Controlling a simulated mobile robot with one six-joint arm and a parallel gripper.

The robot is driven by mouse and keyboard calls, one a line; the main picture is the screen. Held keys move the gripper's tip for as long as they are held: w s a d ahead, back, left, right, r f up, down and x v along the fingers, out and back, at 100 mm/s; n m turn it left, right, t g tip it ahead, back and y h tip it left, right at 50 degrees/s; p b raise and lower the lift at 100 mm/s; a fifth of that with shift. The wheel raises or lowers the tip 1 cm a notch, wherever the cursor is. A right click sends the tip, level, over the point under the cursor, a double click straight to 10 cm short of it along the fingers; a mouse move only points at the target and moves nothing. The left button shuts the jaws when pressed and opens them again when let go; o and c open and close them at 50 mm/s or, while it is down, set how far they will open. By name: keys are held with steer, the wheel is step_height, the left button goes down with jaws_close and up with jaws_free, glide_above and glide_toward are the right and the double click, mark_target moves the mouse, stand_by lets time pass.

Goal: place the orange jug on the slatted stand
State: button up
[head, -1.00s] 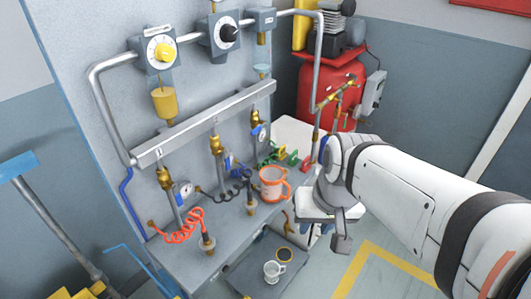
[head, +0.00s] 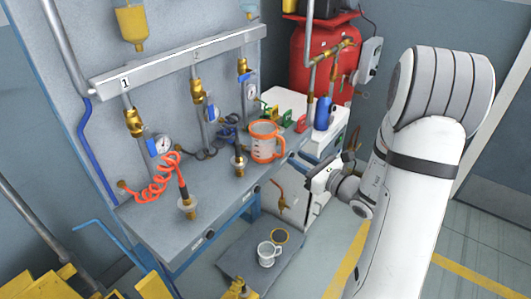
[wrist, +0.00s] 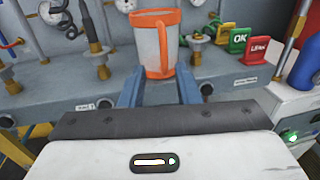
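The orange jug (head: 265,141), a clear measuring jug with orange rim, base and handle, stands upright on the grey bench. In the wrist view the jug (wrist: 150,42) is straight ahead, its handle facing me. My gripper (head: 299,160) is at the bench's front edge, right of the jug. In the wrist view its two blue fingers (wrist: 160,84) are apart, with the jug just beyond their tips and nothing held. A low grey platform (head: 238,258) lies below the bench front; I cannot make out slats or tell whether it is the stand.
A white mug (head: 267,254) and a dark round piece (head: 280,236) sit on the low platform. Brass fittings and a coiled orange hose (head: 155,190) stand left of the jug. Green and red tags (head: 284,120) and a blue bottle (head: 323,112) are behind and to the right.

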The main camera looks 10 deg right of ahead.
mark_target(282, 154)
steer(key=shift+m+t+h, duration=0.3)
steer(key=shift+m, duration=0.1)
steer(key=x, duration=0.7)
steer(key=shift+w+a+r, duration=0.1)
steer(key=shift+w+r, duration=0.15)
steer(key=shift+w, duration=0.05)
steer(key=shift+c, duration=0.3)
jaws_close()
